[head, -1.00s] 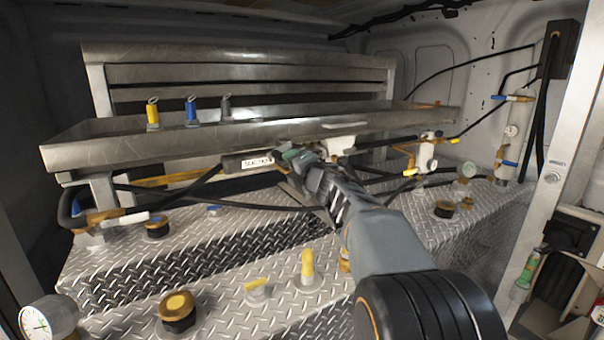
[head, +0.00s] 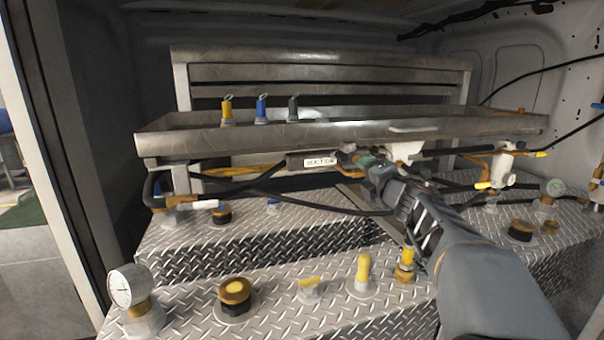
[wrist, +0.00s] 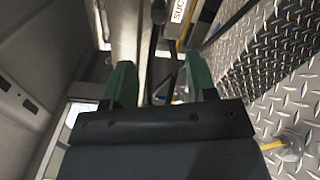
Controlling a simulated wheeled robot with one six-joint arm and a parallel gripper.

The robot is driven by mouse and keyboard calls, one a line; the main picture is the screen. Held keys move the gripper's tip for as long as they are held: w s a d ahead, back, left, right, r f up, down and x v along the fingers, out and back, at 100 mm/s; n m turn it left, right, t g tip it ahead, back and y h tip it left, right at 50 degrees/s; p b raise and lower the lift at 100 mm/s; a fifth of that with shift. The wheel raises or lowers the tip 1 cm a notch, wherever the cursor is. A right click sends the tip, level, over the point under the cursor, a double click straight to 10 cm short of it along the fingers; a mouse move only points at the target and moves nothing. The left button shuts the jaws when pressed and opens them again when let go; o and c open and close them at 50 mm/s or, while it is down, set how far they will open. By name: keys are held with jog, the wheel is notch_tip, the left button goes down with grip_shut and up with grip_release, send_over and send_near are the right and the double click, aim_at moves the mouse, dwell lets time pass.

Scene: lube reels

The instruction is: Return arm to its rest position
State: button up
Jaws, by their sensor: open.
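My gripper (head: 366,162) is at the end of my grey arm, which reaches in from the lower right of the head view. It is in front of the metal tray and just right of the SUCTION label (head: 320,161). In the wrist view the two green fingers of my gripper (wrist: 160,85) stand apart with nothing between them. I cannot tell whether the fingertips touch the pipework behind them. The label also shows at the top of the wrist view (wrist: 180,10).
A long metal tray (head: 250,142) holds yellow, blue and grey nozzles (head: 262,109). Black hoses (head: 300,201) cross under the tray. An open doorway is at left.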

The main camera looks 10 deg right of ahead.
jog(key=s+d+f+m+g+h+p, duration=0.1)
jog(key=s+d+f+m+g+h, duration=0.3)
jog(key=m, duration=0.4)
jog(key=s+d+f+m+g+h+p, duration=0.1)
jog(key=s+d+f+m+g+h, duration=0.2)
jog(key=f+m, duration=0.5)
jog(key=s+a+f+m+g+y+p, duration=0.3)
jog(key=s+a+f+m+g+p, duration=0.3)
jog(key=s+a, duration=0.5)
jog(key=s+a+r+m+g+y+p, duration=0.1)
jog(key=s+a+r+y+p, duration=0.1)
jog(key=s+a, duration=0.5)
jog(key=shift+s+a+r+p, duration=0.15)
jog(key=shift+a+r+p, duration=0.25)
jog(key=shift+a+p, duration=0.2)
